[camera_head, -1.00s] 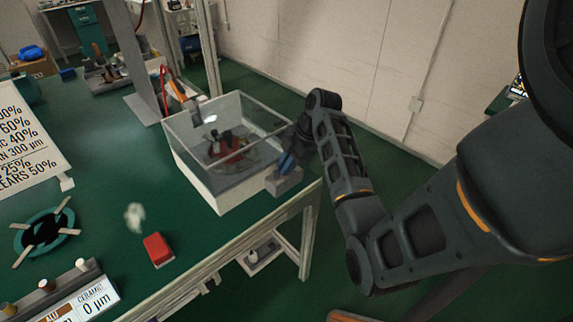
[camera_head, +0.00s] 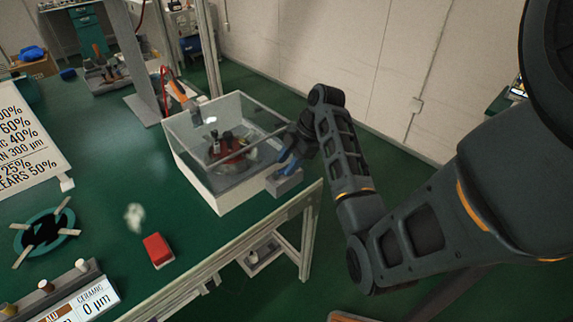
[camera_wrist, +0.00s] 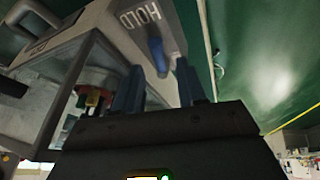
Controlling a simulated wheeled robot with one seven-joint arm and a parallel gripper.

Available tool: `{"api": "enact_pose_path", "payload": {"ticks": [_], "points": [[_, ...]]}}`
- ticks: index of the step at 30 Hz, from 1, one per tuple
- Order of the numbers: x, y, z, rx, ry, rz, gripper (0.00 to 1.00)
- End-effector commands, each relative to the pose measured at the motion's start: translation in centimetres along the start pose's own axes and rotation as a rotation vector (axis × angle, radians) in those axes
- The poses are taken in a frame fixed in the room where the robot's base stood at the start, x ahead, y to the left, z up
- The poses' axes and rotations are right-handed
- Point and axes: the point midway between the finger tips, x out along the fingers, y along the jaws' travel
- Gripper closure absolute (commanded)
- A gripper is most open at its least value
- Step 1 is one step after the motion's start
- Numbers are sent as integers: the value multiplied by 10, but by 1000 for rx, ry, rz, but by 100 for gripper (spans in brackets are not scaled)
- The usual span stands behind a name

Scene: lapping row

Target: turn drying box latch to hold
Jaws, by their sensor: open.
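The drying box (camera_head: 207,185) is a clear-walled case with a white lower part near the right end of the green bench. A grey latch block (camera_head: 284,184) sits at its front right corner. In the wrist view, a grey plate carries the printed word HOLD (camera_wrist: 140,17), upside down. The blue latch lever (camera_wrist: 156,48) stands beside that word. My gripper (camera_wrist: 158,72) is open, with its two dark blue fingers either side of the lever's near end. Contact cannot be told. In the head view my gripper (camera_head: 289,158) is just above the latch block, partly hiding it.
Red and metal parts (camera_head: 226,150) sit inside the box. A red block (camera_head: 158,250), a green ring (camera_head: 44,232) and a labelled rack (camera_head: 88,298) are on the bench at left. The bench's front edge runs close below the box. A pale wall (camera_head: 330,60) stands behind.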

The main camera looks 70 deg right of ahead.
Motion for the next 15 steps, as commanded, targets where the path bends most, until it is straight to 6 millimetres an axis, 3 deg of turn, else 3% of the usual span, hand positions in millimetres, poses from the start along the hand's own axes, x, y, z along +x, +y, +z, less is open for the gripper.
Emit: {"api": "enact_pose_path", "payload": {"ticks": [9, 15], "points": [[-52, 1, 0, 2, -2, 2, 60], [-65, 0, 0, 0, 0, 1, 60]]}}
